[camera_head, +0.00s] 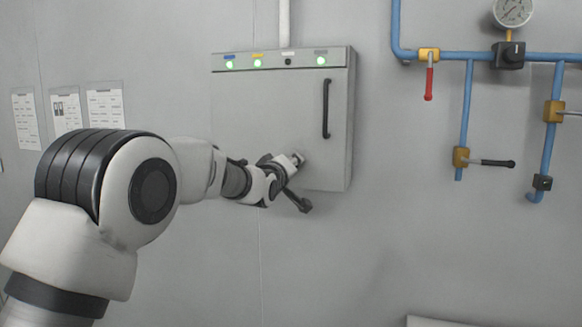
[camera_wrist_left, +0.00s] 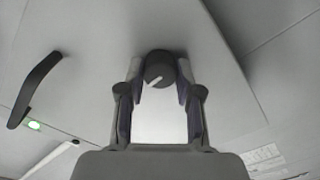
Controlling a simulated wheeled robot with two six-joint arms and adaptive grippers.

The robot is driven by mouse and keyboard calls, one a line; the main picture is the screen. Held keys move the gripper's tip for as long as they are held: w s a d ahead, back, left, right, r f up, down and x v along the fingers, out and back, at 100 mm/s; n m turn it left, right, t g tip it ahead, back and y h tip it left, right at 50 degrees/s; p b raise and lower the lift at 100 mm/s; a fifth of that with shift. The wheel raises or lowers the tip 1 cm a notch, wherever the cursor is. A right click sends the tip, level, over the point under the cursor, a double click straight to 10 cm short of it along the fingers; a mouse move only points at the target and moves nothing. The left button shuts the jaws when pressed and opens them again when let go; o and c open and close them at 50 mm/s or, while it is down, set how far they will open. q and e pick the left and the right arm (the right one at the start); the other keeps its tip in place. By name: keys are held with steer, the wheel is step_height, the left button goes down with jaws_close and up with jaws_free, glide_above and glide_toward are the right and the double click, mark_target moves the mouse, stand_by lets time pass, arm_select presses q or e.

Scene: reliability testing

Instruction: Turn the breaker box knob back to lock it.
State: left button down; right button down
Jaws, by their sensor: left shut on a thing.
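The grey breaker box (camera_head: 240,110) hangs on the wall in the head view, with its door closed flat. Its round dark knob (camera_wrist_left: 159,69) shows in the left wrist view, with a pale pointer line slanting toward the lower left. My left gripper (camera_wrist_left: 160,75) is shut on the knob, one finger on each side. In the head view my left gripper (camera_head: 298,160) is at the lower part of the door and hides the knob. The black door handle (camera_head: 326,108) is to the right; it also shows in the left wrist view (camera_wrist_left: 36,88). My right gripper is not in view.
Green lights (camera_head: 258,63) line the box's top strip. Blue pipes (camera_head: 465,100) with a red-handled valve (camera_head: 429,80), a black-handled valve (camera_head: 490,162) and a gauge (camera_head: 512,10) are on the wall at right. Paper sheets (camera_head: 105,105) hang at left. The wall below the box is clear.

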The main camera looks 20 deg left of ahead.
arm_select(q)
steer(key=c, duration=0.9)
jaws_free()
steer(key=shift+r, duration=0.3)
steer(key=shift+o, duration=0.7)
steer(key=shift+f, duration=0.2)
steer(key=s, duration=1.2)
steer(key=shift+a, duration=0.2)
steer(key=shift+w+r, duration=0.1)
steer(key=shift+w, duration=0.05)
